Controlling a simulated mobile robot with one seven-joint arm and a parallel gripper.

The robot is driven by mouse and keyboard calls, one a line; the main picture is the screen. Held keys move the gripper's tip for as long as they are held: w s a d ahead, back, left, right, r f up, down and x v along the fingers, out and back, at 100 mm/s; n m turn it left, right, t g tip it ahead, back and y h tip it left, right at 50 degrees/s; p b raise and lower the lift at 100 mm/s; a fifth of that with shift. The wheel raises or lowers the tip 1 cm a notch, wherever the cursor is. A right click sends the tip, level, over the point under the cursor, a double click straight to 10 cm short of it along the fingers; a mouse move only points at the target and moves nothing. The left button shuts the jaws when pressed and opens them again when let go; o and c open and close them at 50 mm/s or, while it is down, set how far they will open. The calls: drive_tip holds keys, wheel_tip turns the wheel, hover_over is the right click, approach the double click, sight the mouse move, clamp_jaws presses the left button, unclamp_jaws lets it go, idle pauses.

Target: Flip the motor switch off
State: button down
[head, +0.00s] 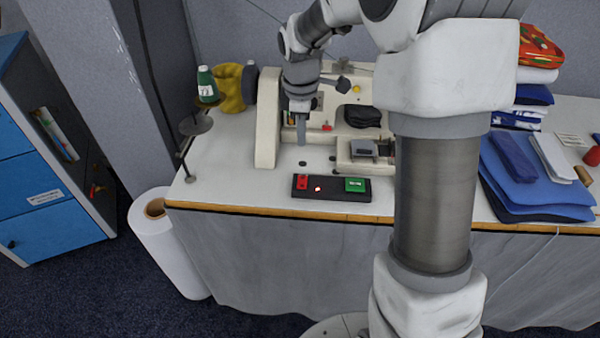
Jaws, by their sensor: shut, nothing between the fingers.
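The motor switch box (331,195) is a dark bar lying flat near the front edge of the table. It has a red button (302,183) at its left end, a small lit red spot (318,189) beside it and a green button (355,185) at its right end. My gripper (301,140) points down above and behind the red end of the box, in front of the cream sewing machine (267,120). Its fingers look shut and empty, apart from the box. The lettering on the buttons is too small to read.
The sewing machine stands behind the box. Green and yellow thread cones (207,84) stand at the back left. Folded blue cloth (530,175) lies at the right. A white roll (172,240) stands by the table's left end. My arm hides part of the table at the right.

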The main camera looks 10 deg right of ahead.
sight(302, 179)
drive_tip(key=f, duration=0.4)
drive_tip(key=w+f+b, duration=0.1)
drive_tip(key=f, duration=0.4)
drive_tip(key=f+b, duration=0.1)
drive_tip(key=f, duration=0.4)
drive_tip(key=shift+w+d, duration=0.25)
drive_tip(key=shift+w, duration=0.1)
drive_tip(key=shift+f, duration=0.2)
drive_tip(key=shift+s, duration=0.15)
